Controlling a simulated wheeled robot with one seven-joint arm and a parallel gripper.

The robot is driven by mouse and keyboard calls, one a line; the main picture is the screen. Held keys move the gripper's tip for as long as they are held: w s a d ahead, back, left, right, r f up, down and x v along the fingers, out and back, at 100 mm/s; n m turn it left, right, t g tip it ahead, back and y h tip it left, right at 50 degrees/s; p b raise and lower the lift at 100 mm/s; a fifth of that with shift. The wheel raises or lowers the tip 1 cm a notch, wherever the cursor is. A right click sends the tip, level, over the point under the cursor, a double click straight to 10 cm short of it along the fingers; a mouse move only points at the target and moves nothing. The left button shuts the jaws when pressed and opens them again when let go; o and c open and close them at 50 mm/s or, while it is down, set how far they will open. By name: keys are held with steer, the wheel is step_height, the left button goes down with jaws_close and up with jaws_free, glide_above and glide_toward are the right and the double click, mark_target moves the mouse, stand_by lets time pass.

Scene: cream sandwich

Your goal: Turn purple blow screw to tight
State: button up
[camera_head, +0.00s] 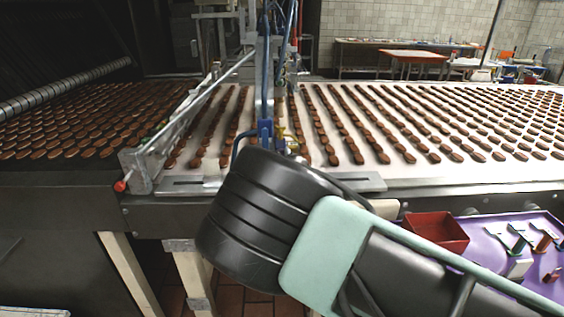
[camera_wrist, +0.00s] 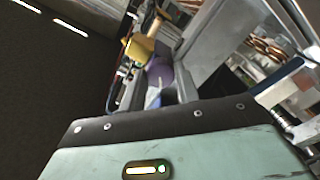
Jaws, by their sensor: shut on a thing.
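The purple blow screw (camera_wrist: 160,71) shows as a small dark purple part in the upper middle of the wrist view, beside a yellow-tan part and metal fittings. My gripper (camera_wrist: 158,92) reaches up to it from the bottom and is shut on it. The fingertips are small and partly hidden, so the exact grip is hard to see. In the head view my thick black and mint wrist covers the gripper and the screw, just below the blue and brass fittings of the machine's upright (camera_head: 265,130).
A conveyor (camera_head: 440,175) with rows of brown biscuits spreads behind my arm. A metal rail with a red-tipped end (camera_head: 121,186) is at the left. A red bin (camera_head: 436,232) and a purple tray (camera_head: 485,222) with small tools stand at the right.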

steer(key=m+b, duration=2.4)
steer(key=b, duration=0.6)
steer(key=shift+m, duration=0.4)
steer(key=o, duration=1)
steer(key=shift+a, duration=0.1)
steer(key=shift+s, duration=0.1)
